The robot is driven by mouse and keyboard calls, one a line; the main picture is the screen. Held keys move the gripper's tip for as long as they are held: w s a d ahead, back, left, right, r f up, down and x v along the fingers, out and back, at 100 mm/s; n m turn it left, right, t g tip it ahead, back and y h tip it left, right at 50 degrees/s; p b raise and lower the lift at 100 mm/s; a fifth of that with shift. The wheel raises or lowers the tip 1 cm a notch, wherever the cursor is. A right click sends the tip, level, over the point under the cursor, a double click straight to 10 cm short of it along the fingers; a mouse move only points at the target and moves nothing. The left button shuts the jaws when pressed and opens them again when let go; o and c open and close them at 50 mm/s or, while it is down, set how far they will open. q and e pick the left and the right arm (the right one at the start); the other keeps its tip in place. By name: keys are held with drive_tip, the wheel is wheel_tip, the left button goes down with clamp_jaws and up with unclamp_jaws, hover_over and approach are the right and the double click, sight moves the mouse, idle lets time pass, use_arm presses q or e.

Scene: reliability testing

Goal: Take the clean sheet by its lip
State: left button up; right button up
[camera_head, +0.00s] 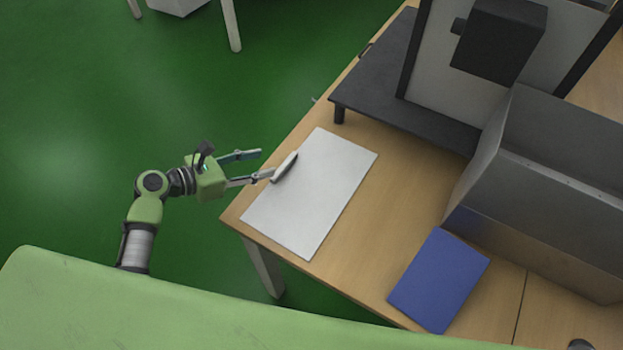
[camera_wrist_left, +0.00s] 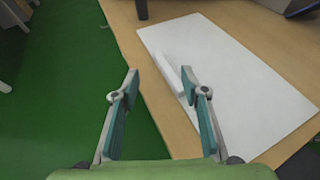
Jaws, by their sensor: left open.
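The clean sheet (camera_head: 325,195) is a white flat rectangle lying on the wooden table near its left edge. Its lip (camera_head: 286,166) is a small raised white strip on the sheet's left side. My left gripper (camera_head: 267,163) is open and empty at the table's left edge, one fingertip close to the lip. In the left wrist view, the sheet (camera_wrist_left: 235,85) lies ahead and to the right. The lip (camera_wrist_left: 171,72) appears between the open fingers (camera_wrist_left: 160,72), nearer the right one; whether that finger touches it I cannot tell. My right gripper is not in view.
A dark raised platform (camera_head: 395,85) stands behind the sheet, and a grey metal box (camera_head: 550,185) stands to the right. A blue flat rectangle (camera_head: 438,280) lies at the front. Bare tabletop (camera_head: 385,205) lies between them. Green floor (camera_head: 90,130) is open left of the table.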

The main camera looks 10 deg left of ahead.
sight(291, 158)
use_arm(q)
drive_tip(key=x, duration=0.9)
drive_tip(key=shift+d+f, duration=0.1)
drive_tip(key=shift+f, duration=0.05)
drive_tip(key=shift+s, duration=0.1)
clamp_jaws()
